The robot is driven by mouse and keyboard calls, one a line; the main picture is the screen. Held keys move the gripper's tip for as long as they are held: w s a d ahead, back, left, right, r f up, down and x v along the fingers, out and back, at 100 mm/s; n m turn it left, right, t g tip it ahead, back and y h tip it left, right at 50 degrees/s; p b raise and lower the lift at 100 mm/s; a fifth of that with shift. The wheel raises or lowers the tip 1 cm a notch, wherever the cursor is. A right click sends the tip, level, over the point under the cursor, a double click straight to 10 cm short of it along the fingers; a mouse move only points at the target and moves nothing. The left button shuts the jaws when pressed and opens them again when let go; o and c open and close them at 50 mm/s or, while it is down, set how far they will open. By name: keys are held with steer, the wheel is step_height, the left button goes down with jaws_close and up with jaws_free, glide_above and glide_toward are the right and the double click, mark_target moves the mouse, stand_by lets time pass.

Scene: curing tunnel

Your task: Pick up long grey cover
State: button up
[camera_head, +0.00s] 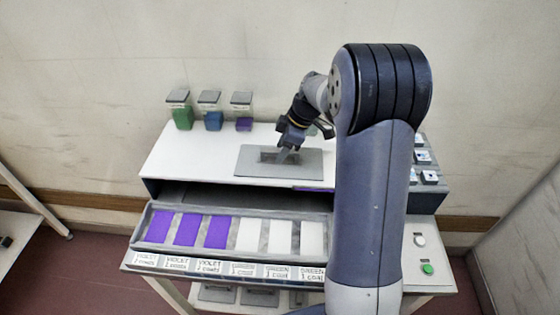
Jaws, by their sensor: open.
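The long grey cover (305,170) lies flat on the white top of the tunnel housing, near its middle. It has a darker raised or recessed part at its centre, partly hidden by my gripper. My gripper (284,155) is open and points down at this central part of the cover. Whether its fingers touch the cover or stand just above it, I cannot tell. My arm hides what lies just right of the cover.
Three lidded jars, green (183,117), blue (214,120) and violet (243,123), stand along the housing's back left. A grey tray (147,222) with violet and white panels sits in front, above labels. Buttons, white (419,240) and green (428,269), are at right.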

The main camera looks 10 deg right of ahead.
steer(key=shift+c, duration=0.2)
jaws_close()
stand_by(0.3)
